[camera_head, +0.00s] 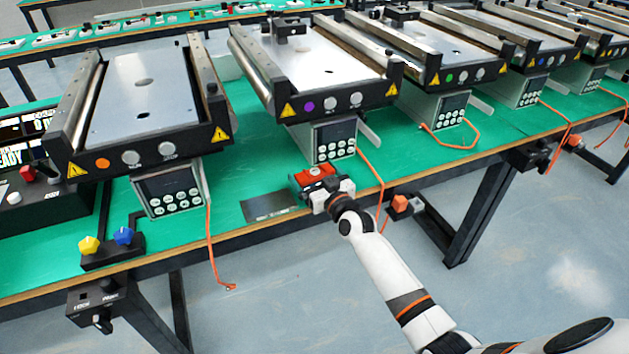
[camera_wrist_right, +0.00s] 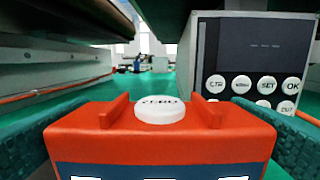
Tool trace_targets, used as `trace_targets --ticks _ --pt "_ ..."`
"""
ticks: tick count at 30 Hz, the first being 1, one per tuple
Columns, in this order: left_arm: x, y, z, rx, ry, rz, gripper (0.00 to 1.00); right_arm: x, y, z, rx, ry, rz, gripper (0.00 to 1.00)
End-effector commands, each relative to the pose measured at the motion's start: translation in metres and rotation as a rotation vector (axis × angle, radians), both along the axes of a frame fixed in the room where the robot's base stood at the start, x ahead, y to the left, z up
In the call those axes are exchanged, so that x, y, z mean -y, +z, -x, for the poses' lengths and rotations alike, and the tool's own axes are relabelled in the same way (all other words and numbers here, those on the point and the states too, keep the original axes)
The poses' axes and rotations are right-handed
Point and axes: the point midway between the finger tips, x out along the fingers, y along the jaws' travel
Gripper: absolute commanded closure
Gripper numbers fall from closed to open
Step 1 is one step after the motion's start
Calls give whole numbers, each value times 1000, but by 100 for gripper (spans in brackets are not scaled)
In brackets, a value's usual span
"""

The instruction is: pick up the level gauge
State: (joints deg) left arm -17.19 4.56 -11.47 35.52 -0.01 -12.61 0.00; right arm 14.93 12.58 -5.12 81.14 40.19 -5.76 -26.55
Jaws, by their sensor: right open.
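The level gauge (camera_head: 317,174) is an orange-red block on the green bench top near its front edge, below the second conveyor. In the right wrist view the gauge (camera_wrist_right: 160,138) fills the lower middle, with a white round ZERO button on top between two raised ribs. My right gripper (camera_head: 318,187) is at the gauge, reaching in from the front. Its jaws are open, with a teal textured pad on each side of the gauge in the wrist view. Whether the pads touch it I cannot tell. My left gripper is not in view.
A keypad control box (camera_head: 331,140) stands just behind the gauge. A dark flat plate (camera_head: 270,206) lies to its left. An orange cable (camera_head: 378,175) hangs over the bench edge on the right. Conveyors (camera_head: 325,75) overhang the bench behind. A yellow-and-blue knob box (camera_head: 112,250) sits further left.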

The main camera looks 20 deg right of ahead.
Motion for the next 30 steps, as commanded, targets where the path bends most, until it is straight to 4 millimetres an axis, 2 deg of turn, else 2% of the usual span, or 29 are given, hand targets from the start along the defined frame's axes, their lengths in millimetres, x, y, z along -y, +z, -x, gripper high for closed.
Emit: trace_targets --ticks 6,14,20,23,30 --pt "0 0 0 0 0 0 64 0 0 -1 0 0 0 0" --pt "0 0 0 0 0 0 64 0 0 -1 0 0 0 39" --pt "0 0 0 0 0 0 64 0 1 -1 2 -1 0 39" --pt "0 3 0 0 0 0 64 0 9 -1 5 0 0 39" --pt "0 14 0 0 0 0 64 -1 54 -1 7 -1 -3 39"
